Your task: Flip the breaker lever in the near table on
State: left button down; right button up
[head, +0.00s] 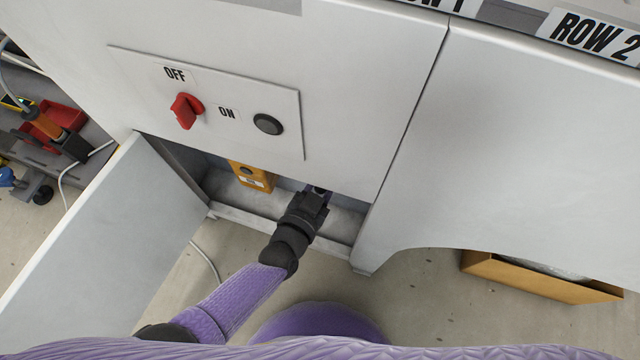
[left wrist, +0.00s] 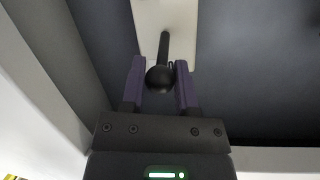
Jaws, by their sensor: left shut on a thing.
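The breaker lever (left wrist: 163,60) shows in the left wrist view as a black rod with a round black knob, standing out from a pale plate (left wrist: 185,12). My left gripper (left wrist: 160,80) has its two purple fingers on either side of the knob and is shut on it. In the head view my left gripper (head: 318,190) reaches into the open lower compartment of the near table (head: 340,100); the lever is hidden there by the table front. My right gripper is not in view.
The table front carries a panel with a red rotary knob (head: 186,110) and a black button (head: 268,124), labelled OFF and ON. An open door (head: 110,240) stands left of the compartment. A yellow box (head: 250,178) sits inside. A cardboard box (head: 540,278) lies at right.

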pick_arm(q)
jog(key=shift+w+d+r+g+y+p, duration=0.1)
jog(key=shift+w+r+g+y+p, duration=0.1)
jog(key=shift+r+g+p, duration=0.3)
jog(key=shift+w+r+g+y+p, duration=0.1)
jog(key=shift+w+r+g+p, duration=0.1)
jog(key=shift+r+p, duration=0.45)
jog(key=shift+f+g, duration=0.3)
jog(key=shift+f, duration=0.05)
jog(key=shift+s, duration=0.1)
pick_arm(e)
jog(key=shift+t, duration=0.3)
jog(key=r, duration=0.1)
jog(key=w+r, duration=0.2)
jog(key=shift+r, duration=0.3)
pick_arm(q)
jog(key=shift+c, duration=1.9)
grip_release()
jog(key=shift+f, duration=0.1)
jog(key=p+v, duration=0.6)
jog(key=v, duration=0.4)
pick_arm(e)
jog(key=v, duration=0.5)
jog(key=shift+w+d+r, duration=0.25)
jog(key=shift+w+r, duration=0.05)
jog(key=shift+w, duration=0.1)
